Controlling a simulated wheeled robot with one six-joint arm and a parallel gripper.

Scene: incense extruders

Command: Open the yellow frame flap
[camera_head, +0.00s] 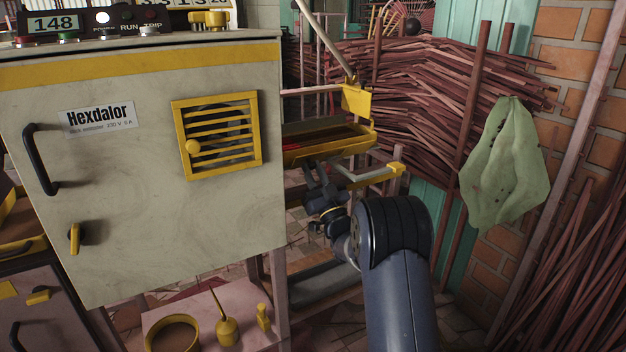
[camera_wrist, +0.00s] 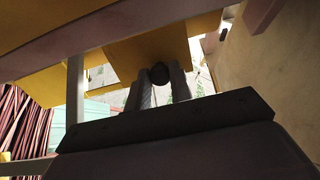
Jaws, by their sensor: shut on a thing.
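In the wrist view, the fingers of my gripper (camera_wrist: 160,78) are closed around a small dark round knob (camera_wrist: 159,72). A yellow panel (camera_wrist: 145,50) is right behind that knob. Which of these yellow parts is the flap, I cannot tell for sure. The knob is hidden in the head view.
A black door handle (camera_head: 40,160) and a yellow latch (camera_head: 75,238) are on the cabinet. A yellow-tipped bar (camera_head: 396,170) sticks out right of my gripper. Stacked reddish sticks (camera_head: 430,85) and a green cloth (camera_head: 505,165) are at the right. A low shelf holds an oil can (camera_head: 227,330).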

